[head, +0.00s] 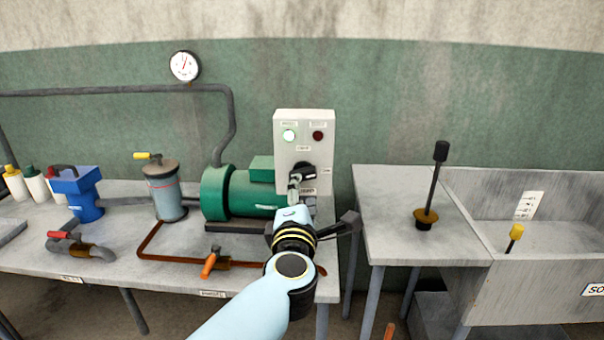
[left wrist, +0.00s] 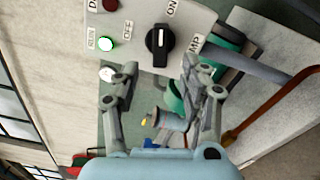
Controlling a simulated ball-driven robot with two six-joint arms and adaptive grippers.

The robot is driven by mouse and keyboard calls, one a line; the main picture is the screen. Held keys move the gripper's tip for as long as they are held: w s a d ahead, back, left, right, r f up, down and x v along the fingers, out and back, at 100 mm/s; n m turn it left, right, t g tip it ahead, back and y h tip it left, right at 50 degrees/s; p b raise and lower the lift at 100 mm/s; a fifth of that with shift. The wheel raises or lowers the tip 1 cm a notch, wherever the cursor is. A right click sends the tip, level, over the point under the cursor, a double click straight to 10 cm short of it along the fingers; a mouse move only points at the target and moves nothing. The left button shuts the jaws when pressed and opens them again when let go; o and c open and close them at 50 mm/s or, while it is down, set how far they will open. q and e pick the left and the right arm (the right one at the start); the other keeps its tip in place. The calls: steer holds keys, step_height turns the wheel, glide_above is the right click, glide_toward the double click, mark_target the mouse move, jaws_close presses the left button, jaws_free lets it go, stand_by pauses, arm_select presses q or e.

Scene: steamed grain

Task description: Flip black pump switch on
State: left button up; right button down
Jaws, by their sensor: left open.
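The black pump switch (head: 304,171) is a rotary knob on the pale control box (head: 290,118). In the left wrist view the knob (left wrist: 160,46) has its white line pointing toward the ON label, not the OFF label. The RUN lamp (left wrist: 106,44) glows green, and the other lamp (head: 317,136) is dark red and looks unlit. My left gripper (head: 301,192) is just in front of and below the knob. In the left wrist view its two fingers (left wrist: 157,72) are spread, with nothing between them; the knob lies beyond the tips. My right gripper does not show.
The green motor (head: 240,192) stands left of the control box on the grey bench. A brown pipe with an orange-handled valve (head: 209,265) runs along the bench front.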

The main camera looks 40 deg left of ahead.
mark_target(303, 174)
arm_select(q)
steer(key=x, duration=0.7)
steer(key=shift+w, duration=0.15)
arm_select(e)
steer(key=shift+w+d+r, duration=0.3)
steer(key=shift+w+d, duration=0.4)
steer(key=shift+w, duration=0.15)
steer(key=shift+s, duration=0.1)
arm_select(q)
steer(key=c, duration=0.9)
jaws_close()
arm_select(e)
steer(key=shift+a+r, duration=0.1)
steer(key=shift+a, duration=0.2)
